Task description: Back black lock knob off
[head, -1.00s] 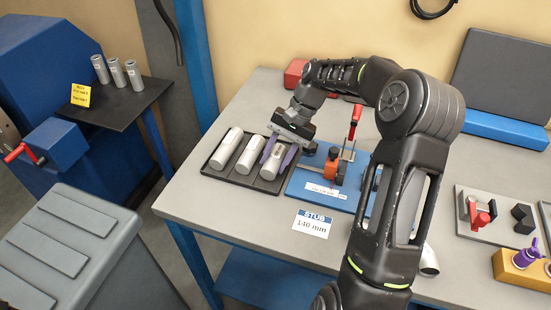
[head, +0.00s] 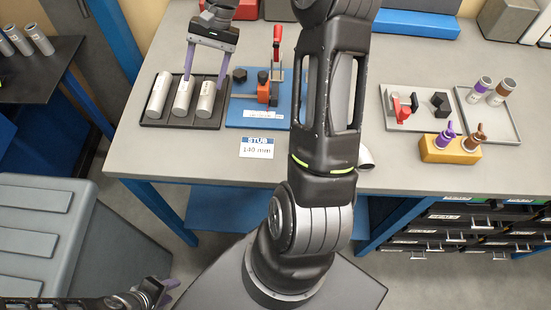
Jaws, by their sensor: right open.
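A blue fixture plate (head: 240,112) on the table carries an orange clamp block (head: 263,93), a red-handled toggle (head: 277,42) and a black faceted knob (head: 239,75) at its left. A second black knob (head: 263,76) sits at the top of the orange block. I cannot tell which is the lock knob. My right gripper (head: 206,82) is open and empty, its purple fingers spread over the far ends of the silver tubes, left of the fixture. My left gripper (head: 167,291) is low at the bottom left, away from the table; its jaw opening is unclear.
A black tray (head: 150,123) holds three silver tubes (head: 206,99). A "STUB 140 mm" card (head: 257,147) lies in front. At right, a grey plate (head: 402,122) bears a red clamp and another black knob (head: 440,102), near a yellow holder (head: 450,152). The table's middle is partly hidden by my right arm.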

